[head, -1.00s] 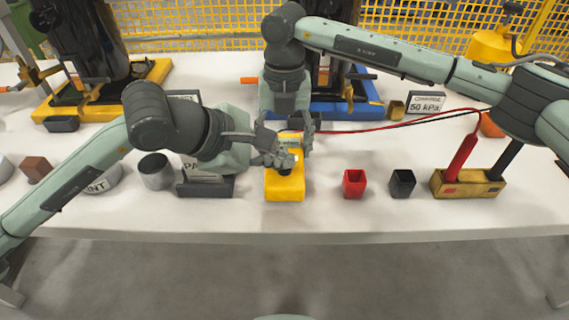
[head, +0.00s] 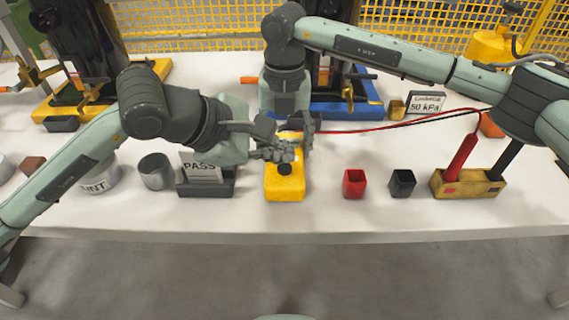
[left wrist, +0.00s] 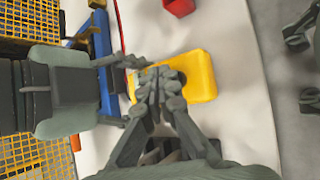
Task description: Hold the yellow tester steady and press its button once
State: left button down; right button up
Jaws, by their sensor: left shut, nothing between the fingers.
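The yellow tester (head: 285,188) lies on the white table, with its dark round button (head: 285,169) showing on top. It is also in the left wrist view (left wrist: 201,75), where my fingers hide part of it. My left gripper (head: 286,152) is shut and empty. Its fingertips are over the tester, just behind the button as seen from the head. My right gripper (head: 292,130) reaches down at the tester's far end, one finger on each side, and looks shut on it. The left fingers partly hide that contact.
A PASS card (head: 200,167) stands in a dark holder left of the tester. The table's front strip is clear.

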aim_at(280, 169)
pick_arm(q)
jog(key=shift+r, duration=2.55)
pick_arm(e)
jog(key=o, duration=1.5)
jog(key=shift+o, duration=0.2)
jog(key=shift+r, duration=0.1)
